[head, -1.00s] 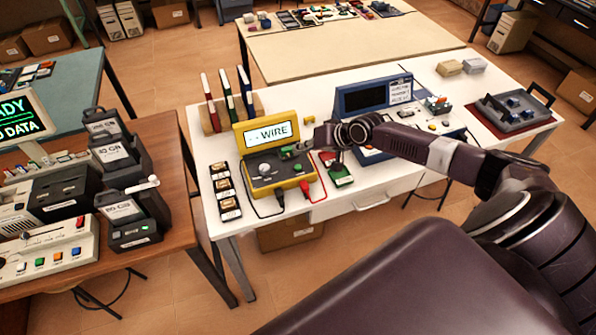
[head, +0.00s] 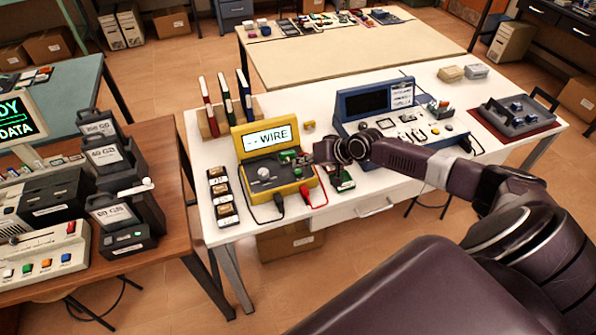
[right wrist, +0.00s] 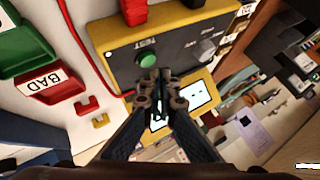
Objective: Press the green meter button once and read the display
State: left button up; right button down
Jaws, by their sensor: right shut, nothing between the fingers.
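The yellow meter (head: 247,147) stands on the white table, with its display (head: 268,138) reading "- - WIRE". Its grey face has a knob and a green button (right wrist: 147,60), marked TEST in the right wrist view. My right gripper (head: 297,160) is over the meter's right part in the head view. In the right wrist view the shut, empty fingertips (right wrist: 162,75) appear just beside the green button and partly cover the display (right wrist: 186,98). I cannot tell whether they touch the button. My left gripper is not in view.
Black and red leads run from the meter's front. A red tray marked BAD (right wrist: 52,86) and a green tray (right wrist: 20,45) lie beside it. A blue instrument (head: 345,105) stands to the right, books (head: 226,100) behind, and small labelled boxes (head: 222,196) to the left.

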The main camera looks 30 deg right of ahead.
aim_at(300, 172)
jog(key=shift+f, duration=0.1)
dwell(0.7)
jog(key=shift+f, duration=0.3)
jog(key=shift+f+b, duration=0.55)
jog(key=shift+b, duration=0.15)
dwell(0.5)
jog(key=shift+r, duration=0.1)
jog(key=shift+r+p, duration=0.85)
jog(key=shift+p, duration=0.05)
notch_tip(300, 172, up, 5)
jog(key=p, duration=0.4)
jog(key=shift+p, duration=0.35)
